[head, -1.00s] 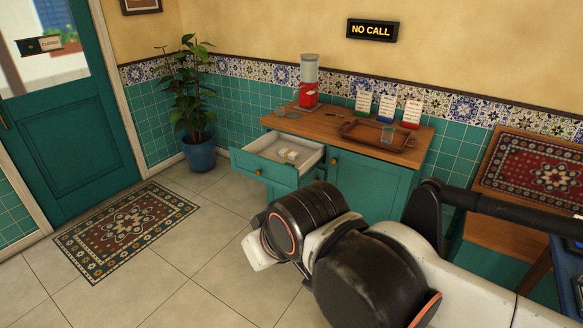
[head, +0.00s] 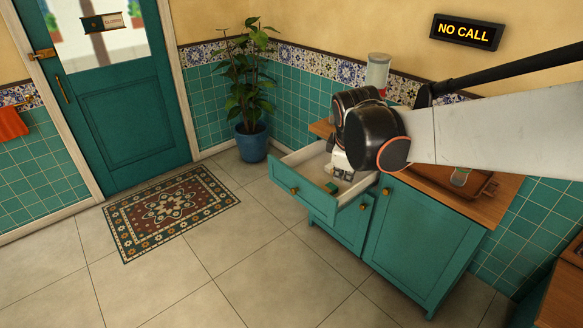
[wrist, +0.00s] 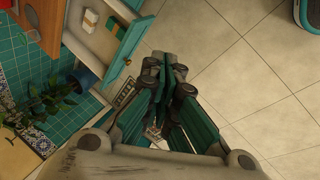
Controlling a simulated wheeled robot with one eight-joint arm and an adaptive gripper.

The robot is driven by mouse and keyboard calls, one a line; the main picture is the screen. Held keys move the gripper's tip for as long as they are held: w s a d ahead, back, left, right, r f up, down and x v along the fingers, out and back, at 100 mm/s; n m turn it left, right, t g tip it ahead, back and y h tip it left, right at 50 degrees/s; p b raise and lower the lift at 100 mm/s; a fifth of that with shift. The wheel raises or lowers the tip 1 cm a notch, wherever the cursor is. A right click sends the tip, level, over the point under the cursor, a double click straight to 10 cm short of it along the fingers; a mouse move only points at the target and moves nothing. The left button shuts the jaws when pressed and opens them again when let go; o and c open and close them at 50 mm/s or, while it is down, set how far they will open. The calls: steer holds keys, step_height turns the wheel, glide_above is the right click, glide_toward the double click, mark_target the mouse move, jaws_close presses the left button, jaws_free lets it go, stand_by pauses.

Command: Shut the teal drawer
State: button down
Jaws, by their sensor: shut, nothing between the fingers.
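The teal drawer (head: 312,202) stands pulled out of the teal cabinet in the head view, with its brass knob on the front. In the wrist view the drawer's teal front (wrist: 129,40) runs along the upper left, and small items lie inside. My gripper (wrist: 166,65) is shut and empty in the wrist view, just right of the drawer front, with floor behind it. I cannot tell whether it touches the front. In the head view my arm's end hangs over the drawer's right part and hides some of it; the fingertips are not clear there.
The cabinet (head: 420,240) has closed doors below and a wooden top with a tray (head: 480,185) and red-based dispenser (head: 378,72). A potted plant (head: 252,140) stands left of it. A rug (head: 170,210) lies on the open floor before the door (head: 125,120).

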steer(key=w+a+f+n+g+h+p, duration=0.1)
steer(key=w+a+f+n+p, duration=0.1)
steer(key=w+f+n, duration=0.65)
steer(key=n+g+h+b, duration=0.1)
steer(key=n+b, duration=0.2)
steer(key=n, duration=0.2)
glide_toward(325, 208)
steer(key=shift+s+d+f, duration=0.25)
steer(key=shift+s+f, duration=0.05)
steer(key=shift+f, duration=0.55)
steer(key=shift+s+d+f, duration=0.25)
steer(key=shift+s+f, duration=0.1)
steer(key=shift+f, duration=0.45)
steer(key=shift+s+d+f, duration=0.2)
steer(key=shift+s+f, duration=0.1)
steer(key=shift+f, duration=0.55)
